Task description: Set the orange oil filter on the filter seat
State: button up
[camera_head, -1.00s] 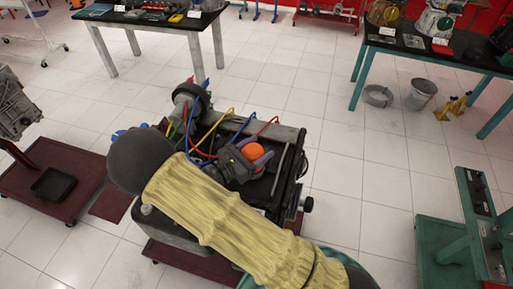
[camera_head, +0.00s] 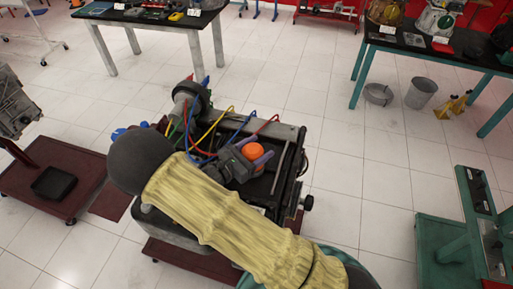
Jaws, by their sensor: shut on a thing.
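The orange oil filter (camera_head: 253,151) shows as a small round orange shape over the engine trainer, between the purple-grey fingers of my gripper (camera_head: 256,154). My gripper is shut on the filter. The engine trainer (camera_head: 284,134) is a dark block with red, blue, yellow and green hoses on a dark red wheeled base. The filter seat cannot be made out; my gripper and arm cover much of the engine's near side. I cannot tell whether the filter touches the engine.
Coloured hoses (camera_head: 205,140) arch just left of my gripper. A grey bar (camera_head: 281,168) stands close on its right. A dark tray (camera_head: 54,184) lies on the red base at left. A green stand (camera_head: 445,235) is at lower right. The tiled floor between is clear.

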jog(key=o, duration=1.2)
notch_tip(320, 180, up, 10)
jog(key=shift+b, duration=1.25)
jog(key=shift+d, duration=0.1)
